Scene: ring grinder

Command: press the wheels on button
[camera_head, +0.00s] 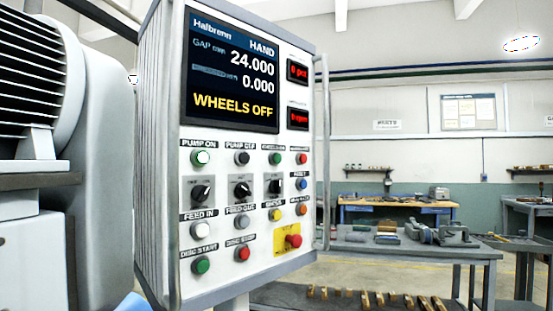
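The control panel (228,170) stands upright and angled in the middle left of the head view. Its screen (233,70) reads HAND, gap 24.000, 0.000 and WHEELS OFF. In the top button row, a green button (275,158) sits third from the left under a small blurred label that looks like WHEELS ON. Left of it are a green PUMP ON button (201,158), which looks lit, and a black PUMP OFF button (242,158). A red button (301,159) sits to its right. Neither gripper is in view, and nothing covers the buttons.
Three black selector knobs (242,189) and more buttons fill the lower rows. A red emergency stop (293,241) sticks out on a yellow plate. A vertical grey handle bar (326,150) runs along the right edge. A grey machine (105,170) stands at left; workbenches (410,246) stand behind.

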